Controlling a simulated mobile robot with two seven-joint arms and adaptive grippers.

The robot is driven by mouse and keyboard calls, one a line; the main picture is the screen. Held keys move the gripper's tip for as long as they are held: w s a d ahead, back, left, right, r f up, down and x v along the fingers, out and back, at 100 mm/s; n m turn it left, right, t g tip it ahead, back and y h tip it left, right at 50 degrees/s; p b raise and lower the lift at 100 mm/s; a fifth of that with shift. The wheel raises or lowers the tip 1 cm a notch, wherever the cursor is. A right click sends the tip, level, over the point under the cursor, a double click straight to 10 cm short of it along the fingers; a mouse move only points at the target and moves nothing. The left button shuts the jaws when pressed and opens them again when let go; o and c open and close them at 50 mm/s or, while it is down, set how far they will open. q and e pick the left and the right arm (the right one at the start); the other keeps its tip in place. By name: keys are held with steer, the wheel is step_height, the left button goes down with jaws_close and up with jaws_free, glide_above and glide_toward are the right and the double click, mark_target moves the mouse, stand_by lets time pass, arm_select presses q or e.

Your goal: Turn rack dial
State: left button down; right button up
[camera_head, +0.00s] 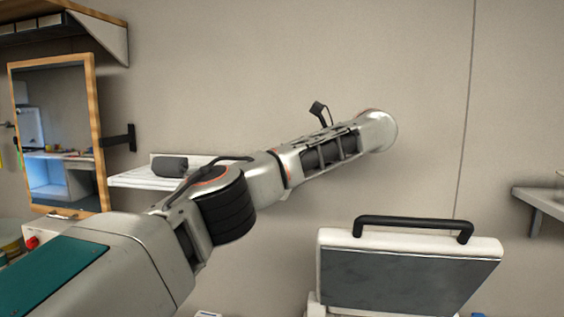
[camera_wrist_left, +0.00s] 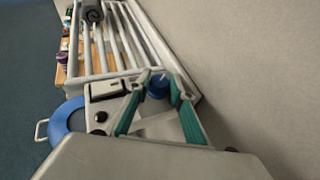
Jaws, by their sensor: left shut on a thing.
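The white rack (camera_wrist_left: 88,78) runs up the left wrist view, with pale slats and a dark grey roll (camera_wrist_left: 92,10) at its far end. A blue dial (camera_wrist_left: 158,85) sits near the rack's near end. My left gripper (camera_wrist_left: 157,90) has its green fingers on both sides of the blue dial and is shut on it. Any mark on the dial is too small to read. In the head view the rack (camera_head: 135,180) is partly behind my left arm, and the dial and fingertips are hidden. My right gripper is not in view.
A wood-framed mirror (camera_head: 98,140) hangs at the left under a wall shelf. A white case with a black handle (camera_head: 415,222) stands at the lower right. A small shelf (camera_head: 540,200) is at the right edge. A blue ring (camera_wrist_left: 60,122) lies left of the gripper.

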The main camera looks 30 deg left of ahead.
arm_select(q)
steer(key=shift+w+d+f+n+g, duration=0.1)
steer(key=shift+f+n+g, duration=0.2)
steer(key=shift+g, duration=0.2)
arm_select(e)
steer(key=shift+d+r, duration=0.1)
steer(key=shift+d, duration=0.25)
arm_select(q)
steer(key=shift+f, duration=0.1)
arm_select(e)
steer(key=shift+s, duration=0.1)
arm_select(q)
steer(key=c, duration=1.9)
jaws_free()
steer(key=shift+o, duration=0.6)
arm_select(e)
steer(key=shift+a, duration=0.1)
arm_select(q)
steer(key=shift+r, duration=0.25)
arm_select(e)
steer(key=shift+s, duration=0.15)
arm_select(q)
steer(key=shift+a+r+m+t, duration=0.2)
steer(key=shift+m+t, duration=0.3)
steer(key=shift+t, duration=0.2)
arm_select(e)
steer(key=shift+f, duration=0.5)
